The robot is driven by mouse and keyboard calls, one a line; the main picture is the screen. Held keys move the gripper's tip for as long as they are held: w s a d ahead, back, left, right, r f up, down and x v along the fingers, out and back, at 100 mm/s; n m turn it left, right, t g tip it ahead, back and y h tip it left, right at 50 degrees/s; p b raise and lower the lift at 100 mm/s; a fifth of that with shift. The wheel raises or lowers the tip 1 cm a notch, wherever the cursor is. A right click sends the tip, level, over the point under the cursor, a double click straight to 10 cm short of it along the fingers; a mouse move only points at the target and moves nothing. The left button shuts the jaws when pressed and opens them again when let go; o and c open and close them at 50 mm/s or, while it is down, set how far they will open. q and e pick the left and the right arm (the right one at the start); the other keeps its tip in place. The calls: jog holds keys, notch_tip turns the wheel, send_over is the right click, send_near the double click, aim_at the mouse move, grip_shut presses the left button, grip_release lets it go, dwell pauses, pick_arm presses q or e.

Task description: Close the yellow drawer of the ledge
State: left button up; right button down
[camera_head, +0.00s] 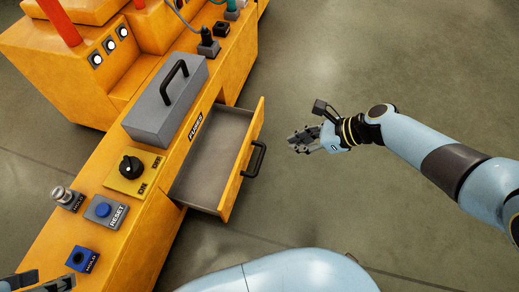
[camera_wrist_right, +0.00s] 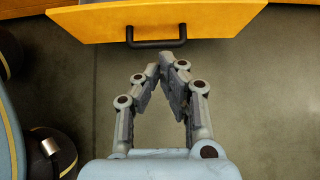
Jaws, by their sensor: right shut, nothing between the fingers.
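The yellow drawer (camera_head: 241,161) stands pulled out of the orange ledge (camera_head: 157,214), and its grey inside looks empty. Its black handle (camera_head: 255,159) is on the front panel. My right gripper (camera_head: 292,141) is shut and empty, a short way to the right of the handle. In the right wrist view the drawer front (camera_wrist_right: 205,22) and its handle (camera_wrist_right: 156,43) lie ahead of the closed fingertips (camera_wrist_right: 166,62), with a gap between. Part of my left gripper (camera_head: 40,280) shows at the lower left corner; its fingertips are not clear.
The floor (camera_head: 370,60) right of the drawer is clear.

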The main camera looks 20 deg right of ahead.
jog(key=b, duration=0.4)
send_near(247, 150)
jog(key=s+d+f, duration=0.1)
jog(key=f, duration=0.1)
jog(key=w+a+b, duration=0.1)
jog(key=w+a+f+b, duration=0.1)
jog(key=a, duration=0.1)
jog(key=shift+a+f, duration=0.15)
jog(key=shift+a, duration=0.05)
jog(key=shift+w+a, duration=0.35)
pick_arm(q)
notch_tip(247, 150, down, 8)
jog(key=t, duration=0.8)
jog(key=shift+w+d+h, duration=0.25)
jog(key=shift+d+h, duration=0.05)
jog(key=shift+d, duration=0.05)
pick_arm(e)
jog(key=shift+w+a, duration=0.1)
